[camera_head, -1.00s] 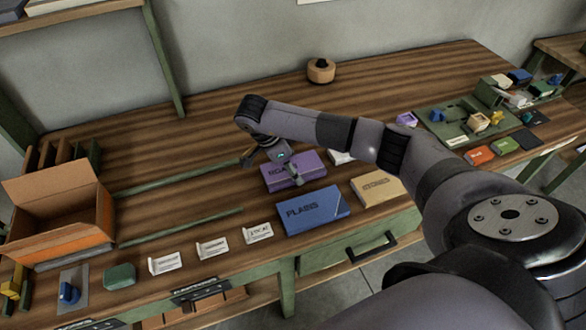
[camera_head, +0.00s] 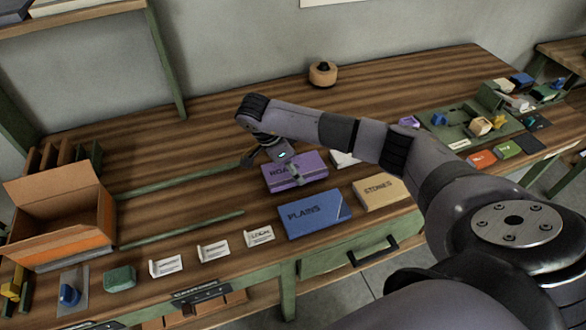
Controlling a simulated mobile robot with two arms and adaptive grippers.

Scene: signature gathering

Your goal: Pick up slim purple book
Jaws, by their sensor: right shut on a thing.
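The slim purple book (camera_head: 312,169) lies on the wooden workbench behind the blue PLAINS book, with part of its cover lettering hidden by my gripper. My right gripper (camera_head: 294,176) reaches down over the purple book from behind and is shut on it. The book looks flat on the bench, and I cannot see a gap under it. The exact finger contact is too small to make out. My left gripper is not in view.
The blue PLAINS book (camera_head: 315,214) lies just in front, with the tan STONES book (camera_head: 381,193) to its right. A pale book (camera_head: 345,159) is partly hidden behind my arm. An open cardboard box (camera_head: 62,222) stands at left.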

